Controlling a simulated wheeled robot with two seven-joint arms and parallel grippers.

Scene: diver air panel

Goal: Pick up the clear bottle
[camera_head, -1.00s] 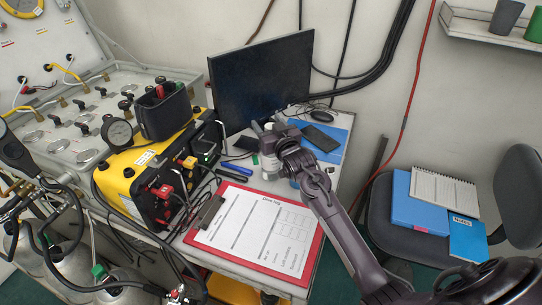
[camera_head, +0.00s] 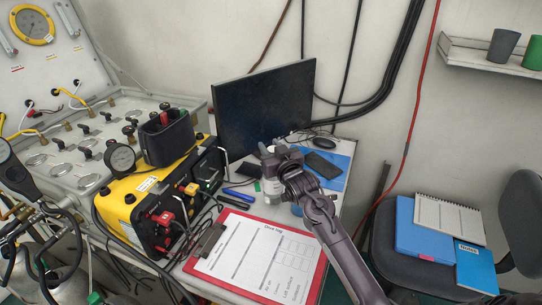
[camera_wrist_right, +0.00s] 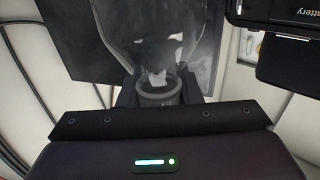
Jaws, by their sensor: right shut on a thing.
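The clear bottle (camera_head: 271,190) stands upright on the desk in front of the monitor, partly hidden by my right gripper. My right gripper (camera_head: 270,155) is around the upper part of the bottle and shut on it. In the right wrist view the bottle's round grey neck ring (camera_wrist_right: 158,95) sits between the fingers. My left gripper is not in view.
A monitor (camera_head: 265,105) stands behind the bottle. A yellow and black radio box (camera_head: 150,205) is at left, and a red clipboard (camera_head: 316,285) lies in front. Pens (camera_head: 238,195), a phone (camera_head: 322,165) and a mouse (camera_head: 324,143) lie close by. A chair (camera_head: 385,245) is at right.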

